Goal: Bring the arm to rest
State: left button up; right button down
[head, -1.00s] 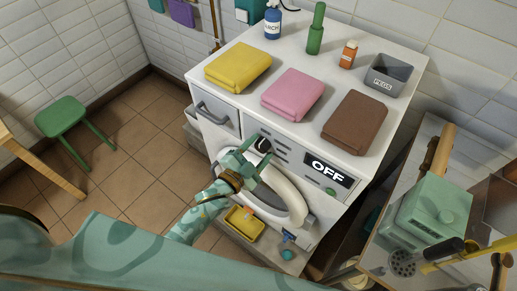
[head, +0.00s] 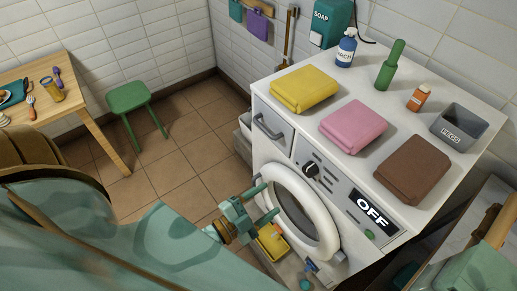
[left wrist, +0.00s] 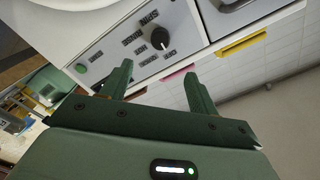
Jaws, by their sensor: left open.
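My left gripper (head: 270,201) is in front of the washing machine (head: 341,196), just left of its round white door (head: 327,225). Its two fingers are apart with nothing between them. It also shows in the left wrist view (left wrist: 158,78), with the machine's control panel and dark knob (left wrist: 160,38) beyond the fingers. The door looks flush with the machine's front. The display (head: 371,211) reads OFF. My left arm comes in from the lower left. My right gripper is not in view.
Yellow (head: 304,88), pink (head: 353,125) and brown (head: 412,168) folded cloths lie on the machine top, with bottles and a grey box (head: 466,127) behind. A green stool (head: 137,97) and wooden table (head: 72,75) stand left. Tiled floor between is clear.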

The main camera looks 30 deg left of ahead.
pick_arm(q)
jog(key=shift+v, duration=0.95)
jog(key=s+a+f+n+g+y, duration=0.1)
jog(key=s+f+n+g, duration=0.15)
jog(key=f, duration=0.35)
jog(key=s+a+f+n+g+y+b, duration=0.1)
jog(key=s+f+g+y, duration=0.15)
jog(key=f, duration=0.35)
jog(key=s+a+f+n+g, duration=0.1)
jog(key=s+a+f+n, duration=0.15)
jog(key=f, duration=0.45)
jog(key=s+a+f+n+g+y+b, duration=0.2)
jog(key=s+f+g+b, duration=0.3)
jog(key=s+f, duration=1.5)
notch_tip(320, 180, down, 2)
jog(key=n+g, duration=0.1)
jog(key=g, duration=0.4)
jog(key=shift+s+y+b, duration=0.3)
jog(key=shift+y+b, duration=0.05)
jog(key=shift+f, duration=0.15)
